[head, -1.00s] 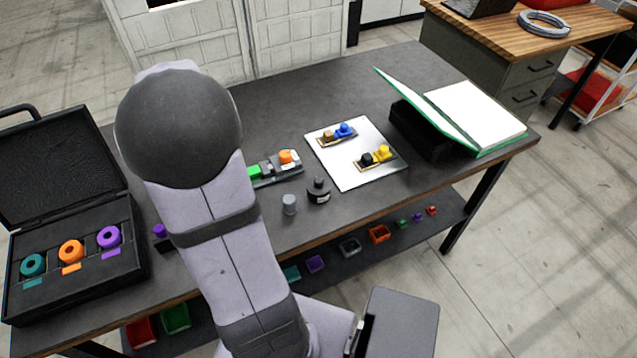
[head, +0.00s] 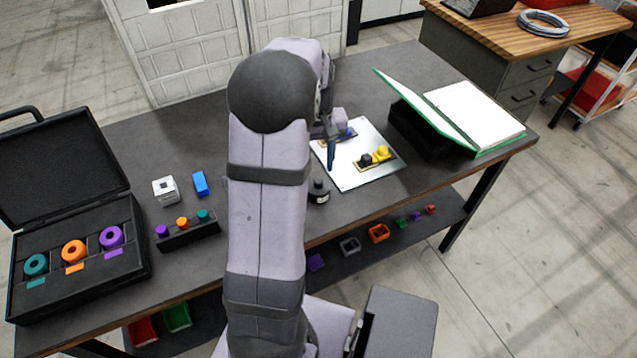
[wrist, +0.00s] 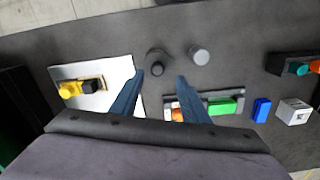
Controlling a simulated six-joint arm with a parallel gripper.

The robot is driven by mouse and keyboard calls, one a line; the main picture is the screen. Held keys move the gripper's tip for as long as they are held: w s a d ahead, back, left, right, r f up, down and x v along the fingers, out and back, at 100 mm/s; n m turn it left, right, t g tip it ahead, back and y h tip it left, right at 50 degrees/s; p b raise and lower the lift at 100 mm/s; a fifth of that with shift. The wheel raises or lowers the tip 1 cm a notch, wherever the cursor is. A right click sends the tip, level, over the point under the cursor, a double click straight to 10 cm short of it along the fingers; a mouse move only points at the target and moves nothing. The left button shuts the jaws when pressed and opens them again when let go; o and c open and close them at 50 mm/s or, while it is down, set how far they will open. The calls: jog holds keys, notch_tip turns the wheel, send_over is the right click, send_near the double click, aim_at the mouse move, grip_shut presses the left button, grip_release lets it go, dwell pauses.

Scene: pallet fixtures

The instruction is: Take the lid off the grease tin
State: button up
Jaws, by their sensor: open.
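A dark round tin (head: 319,197) with a knobbed lid (head: 318,184) stands on the grey table, left of the pale plate; I take it for the grease tin. The lid sits on it. In the wrist view the tin (wrist: 156,61) appears just beyond my fingertips, roughly in line with the gap between them. My gripper (wrist: 160,78) has its two blue fingers apart with nothing between them. In the head view my gripper (head: 331,152) is above the plate, behind the tin, partly hidden by my arm.
A grey cylinder (wrist: 199,56) stands close beside the tin. The pale plate (head: 352,181) carries small yellow, black and blue parts. A holder with a green block (wrist: 226,106) lies under my right finger. A green binder (head: 478,112) and a black case (head: 140,275) flank the table.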

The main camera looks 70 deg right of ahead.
aim_at(319, 180)
jog(key=shift+s+d+f+p, duration=0.15)
jog(key=shift+f+p, duration=0.55)
jog(key=shift+f, duration=0.75)
jog(key=shift+d+f+p, duration=0.15)
jog(key=shift+f+p, duration=0.55)
jog(key=shift+f, duration=0.7)
grip_shut()
